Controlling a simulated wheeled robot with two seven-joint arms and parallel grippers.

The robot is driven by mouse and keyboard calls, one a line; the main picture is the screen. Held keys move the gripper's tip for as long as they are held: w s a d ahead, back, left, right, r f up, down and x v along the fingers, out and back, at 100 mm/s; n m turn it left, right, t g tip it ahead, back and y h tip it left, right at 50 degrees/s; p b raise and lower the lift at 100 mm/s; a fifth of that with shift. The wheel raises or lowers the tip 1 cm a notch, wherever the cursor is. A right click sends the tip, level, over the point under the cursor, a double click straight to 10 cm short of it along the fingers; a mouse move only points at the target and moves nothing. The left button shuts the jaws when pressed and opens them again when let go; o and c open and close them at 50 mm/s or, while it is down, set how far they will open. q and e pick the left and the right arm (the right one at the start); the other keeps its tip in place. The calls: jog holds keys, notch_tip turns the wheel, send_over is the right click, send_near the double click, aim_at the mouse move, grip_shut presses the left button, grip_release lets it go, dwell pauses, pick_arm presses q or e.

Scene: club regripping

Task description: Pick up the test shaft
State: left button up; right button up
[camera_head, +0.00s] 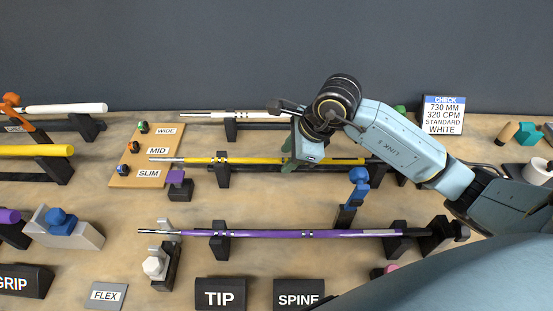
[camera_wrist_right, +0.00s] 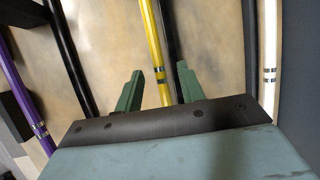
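Three shafts lie in stands across the bench: a white one (camera_head: 205,115) at the back, a yellow one (camera_head: 245,160) in the middle and a purple one (camera_head: 270,234) in front. The white shaft (camera_wrist_right: 269,70) and purple shaft (camera_wrist_right: 25,100) lie outside the fingers. My left gripper is not in view.
A sign (camera_head: 443,115) reads 730 MM, 320 CPM, STANDARD, WHITE. A wooden board (camera_head: 150,160) marked WIDE, MID, SLIM is left of the shafts. A blue clamp-like piece (camera_head: 357,187) stands between the yellow and purple shafts. TIP (camera_head: 220,294) and SPINE (camera_head: 299,293) blocks are in front.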

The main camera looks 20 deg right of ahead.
jog(key=shift+f+b, duration=0.25)
jog(key=shift+b, duration=0.05)
jog(key=shift+c, duration=0.5)
grip_shut()
